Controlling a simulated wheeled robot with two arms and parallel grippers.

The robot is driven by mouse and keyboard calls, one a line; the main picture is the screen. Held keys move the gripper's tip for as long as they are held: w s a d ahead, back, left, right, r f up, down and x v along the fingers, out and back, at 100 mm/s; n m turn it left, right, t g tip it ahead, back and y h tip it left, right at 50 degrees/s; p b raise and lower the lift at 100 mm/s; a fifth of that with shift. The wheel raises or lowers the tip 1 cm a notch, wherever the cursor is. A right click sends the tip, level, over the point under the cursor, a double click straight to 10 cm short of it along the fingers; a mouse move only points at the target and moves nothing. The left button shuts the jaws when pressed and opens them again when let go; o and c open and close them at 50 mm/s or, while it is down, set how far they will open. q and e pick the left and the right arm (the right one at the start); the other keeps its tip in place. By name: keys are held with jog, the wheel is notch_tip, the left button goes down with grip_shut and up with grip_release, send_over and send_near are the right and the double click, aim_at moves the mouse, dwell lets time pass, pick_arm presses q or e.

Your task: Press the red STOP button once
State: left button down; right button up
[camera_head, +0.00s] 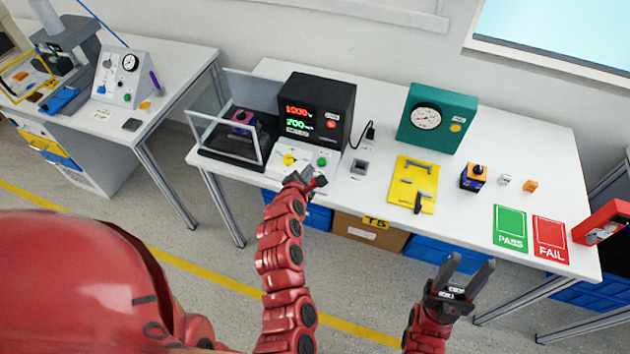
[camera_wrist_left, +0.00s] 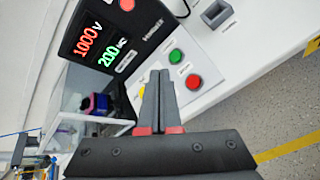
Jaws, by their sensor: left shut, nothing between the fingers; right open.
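The red button (camera_wrist_left: 193,82) shows clearly in the left wrist view, on the light sloping panel below the black tester. A green button (camera_wrist_left: 175,56) is beside it, nearer the display. In the head view a red spot (camera_head: 320,181) at the panel's front edge, beside my left gripper, appears to be this button. My left gripper (camera_head: 304,174) is shut and empty over the front of the panel. In the wrist view its fingertips (camera_wrist_left: 159,76) are left of the red button; I cannot tell the height gap. My right gripper (camera_head: 467,265) is open and empty, in front of the table.
The tester (camera_head: 318,107) has lit red and green readings and a red spot on its face. A yellow button (camera_head: 288,159) sits on the panel's left. A clear-walled box (camera_head: 225,135) stands left. A yellow plate fixture (camera_head: 414,184) and green gauge box (camera_head: 437,117) stand right.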

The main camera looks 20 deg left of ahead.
aim_at(312, 183)
pick_arm(q)
jog(key=w+f+b, duration=0.1)
jog(key=f, duration=0.1)
jog(key=f+b, duration=0.2)
jog(key=f, duration=0.1)
jog(key=w+f+b, duration=0.1)
jog(key=f+b, duration=0.1)
jog(key=f, duration=0.1)
jog(key=shift+w, duration=0.3)
jog(key=shift+f, duration=0.1)
dwell(1.6)
jog(key=shift+w+f, duration=0.15)
jog(key=shift+f, duration=0.1)
jog(key=shift+w+f+b, duration=0.1)
jog(key=shift+f+b, duration=0.35)
jog(key=shift+b, duration=0.2)
dwell(0.5)
jog(key=shift+r, duration=0.1)
jog(key=shift+s+r+p, duration=0.25)
jog(key=shift+r+p, duration=0.3)
jog(key=shift+r, duration=0.25)
